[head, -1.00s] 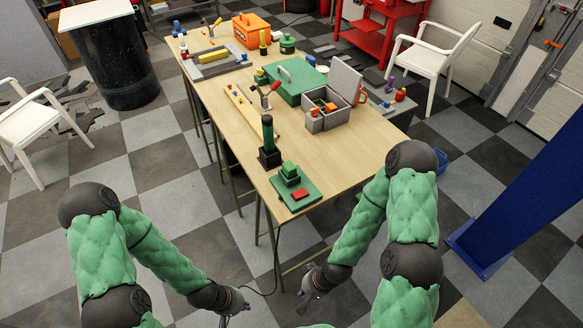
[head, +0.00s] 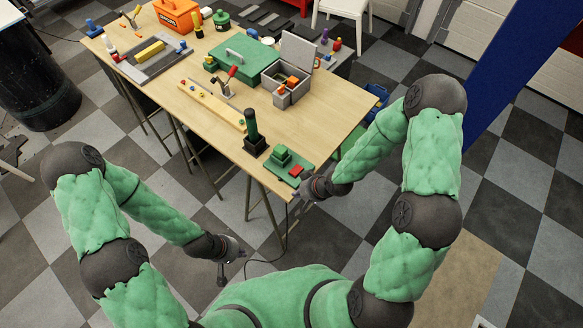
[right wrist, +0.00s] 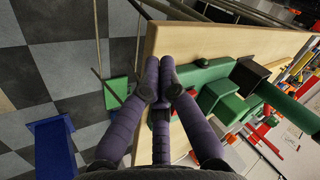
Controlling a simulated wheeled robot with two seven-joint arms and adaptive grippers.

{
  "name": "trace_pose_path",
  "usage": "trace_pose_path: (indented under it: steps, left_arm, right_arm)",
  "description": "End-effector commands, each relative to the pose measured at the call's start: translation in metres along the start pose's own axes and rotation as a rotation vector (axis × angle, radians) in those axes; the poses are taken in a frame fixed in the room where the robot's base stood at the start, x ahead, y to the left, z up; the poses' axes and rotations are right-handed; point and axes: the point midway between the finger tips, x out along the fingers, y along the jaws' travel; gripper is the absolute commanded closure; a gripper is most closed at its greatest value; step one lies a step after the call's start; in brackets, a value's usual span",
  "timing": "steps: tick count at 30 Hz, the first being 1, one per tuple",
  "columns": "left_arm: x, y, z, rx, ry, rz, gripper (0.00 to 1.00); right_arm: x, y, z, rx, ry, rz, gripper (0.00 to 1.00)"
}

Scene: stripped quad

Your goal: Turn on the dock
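The likely dock is a green plate (head: 300,180) with a stepped green block (head: 281,155) and a red pad (head: 296,170), at the table's near corner. My right gripper (head: 303,195) is at the table edge beside the plate. In the right wrist view, its fingertips (right wrist: 163,78) are together with nothing visible between them, in front of the plate; contact cannot be told. My left gripper (head: 232,268) hangs off the table, fingers apart and empty.
A dark green upright handle in a black base (head: 254,145) stands left of the plate. Behind are a grey open box (head: 287,95), a green case (head: 240,62) and a wooden rail (head: 213,105). The wooden table's (head: 190,125) near left strip is bare.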

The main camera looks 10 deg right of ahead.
Motion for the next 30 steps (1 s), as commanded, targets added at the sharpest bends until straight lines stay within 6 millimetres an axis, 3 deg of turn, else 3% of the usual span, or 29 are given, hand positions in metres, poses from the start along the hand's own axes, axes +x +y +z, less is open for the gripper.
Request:
trace_pose_path:
  steps: [8,18,22,30]
  left_arm:
    - [-0.003,0.001,0.000,0.000,-0.001,0.000,1.00]
    - [-0.007,0.002,0.000,0.000,0.000,0.000,1.00]
    - [-0.007,0.003,0.000,0.000,0.000,0.000,1.00]
    - [-0.007,0.003,0.000,0.000,0.000,0.000,1.00]
  right_arm:
    - [-0.022,-0.012,-0.046,-0.072,0.093,-0.027,1.00]
    - [-0.066,-0.032,-0.111,-0.199,0.229,-0.059,1.00]
    - [-0.074,-0.036,-0.121,-0.222,0.252,-0.063,1.00]
    - [-0.077,-0.038,-0.124,-0.231,0.258,-0.065,1.00]
